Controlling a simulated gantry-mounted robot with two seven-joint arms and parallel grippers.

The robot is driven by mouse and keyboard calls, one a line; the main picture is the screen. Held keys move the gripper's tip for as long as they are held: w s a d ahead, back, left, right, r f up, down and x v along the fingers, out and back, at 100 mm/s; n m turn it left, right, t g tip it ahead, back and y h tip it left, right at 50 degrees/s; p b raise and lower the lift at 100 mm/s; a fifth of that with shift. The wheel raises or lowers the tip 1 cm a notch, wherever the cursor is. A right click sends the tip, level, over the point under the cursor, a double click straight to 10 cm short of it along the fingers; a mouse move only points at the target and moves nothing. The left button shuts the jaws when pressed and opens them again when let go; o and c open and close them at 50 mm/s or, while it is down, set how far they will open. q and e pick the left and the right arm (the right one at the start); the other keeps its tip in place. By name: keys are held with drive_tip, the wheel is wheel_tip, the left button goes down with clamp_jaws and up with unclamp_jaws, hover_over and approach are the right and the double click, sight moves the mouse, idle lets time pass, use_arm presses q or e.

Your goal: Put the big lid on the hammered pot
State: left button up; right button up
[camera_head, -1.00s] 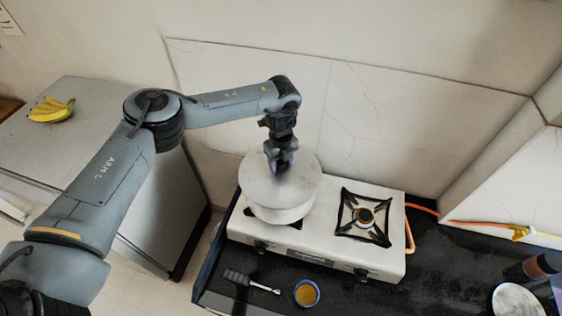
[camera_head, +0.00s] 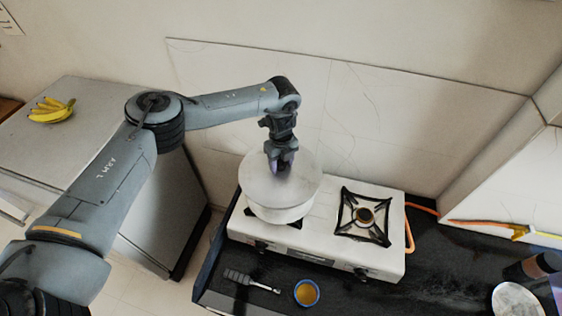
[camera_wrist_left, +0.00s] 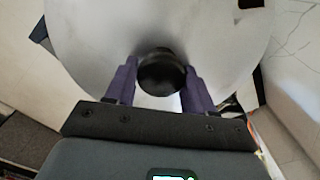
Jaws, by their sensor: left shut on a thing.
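The big lid (camera_head: 298,187) is a wide, pale metal disc. It lies over the hammered pot (camera_head: 279,214), which stands on the left burner of the stove and shows only as a pale side below the lid. My left gripper (camera_head: 279,172) comes down from above and is shut on the lid's dark round knob. In the left wrist view, the two purple fingers sit on either side of the knob (camera_wrist_left: 161,72), with the lid (camera_wrist_left: 95,50) spread out behind it. The pot's rim is hidden, so I cannot tell whether the lid touches it all round. My right gripper is not in view.
The white stove (camera_head: 318,245) has a bare right burner (camera_head: 365,214). On the dark counter in front lie a grey-headed tool (camera_head: 250,281) and a small blue-rimmed bowl (camera_head: 306,292). Bananas (camera_head: 52,110) lie on the grey cabinet at left. An orange hose (camera_head: 424,209) runs right.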

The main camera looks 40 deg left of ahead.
use_arm(q)
drive_tip(key=o, duration=1.5)
drive_tip(key=shift+f, duration=0.25)
drive_tip(key=shift+s, duration=0.1)
drive_tip(key=shift+s+r, duration=0.1)
drive_tip(key=shift+r, duration=0.4)
drive_tip(key=r, duration=0.8)
drive_tip(key=shift+w+r, duration=0.25)
drive_tip(key=shift+r, duration=0.85)
